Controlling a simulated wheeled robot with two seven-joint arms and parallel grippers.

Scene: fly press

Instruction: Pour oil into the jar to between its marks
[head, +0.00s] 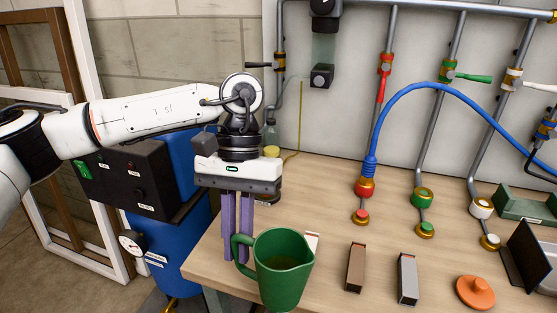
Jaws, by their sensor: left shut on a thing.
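A green jug (283,275) is at the table's front edge, upright, with its handle on the left. A little dark liquid seems to show inside. My left gripper (238,254) points down and is shut on the jug's handle. I cannot tell whether the jug touches the table. A clear glass jar (322,48) between black fittings is on the back wall panel. Its marks are too small to make out. A small clear bottle with a yellow part (271,151) is partly hidden behind the gripper. My right gripper is not in view.
A blue hose (440,87) arches over several pipes with red, green and white valves. A brown block (355,268), a grey block (407,279) and an orange knob (475,292) lie right of the jug. A blue drum (175,240) stands left of the table (330,200).

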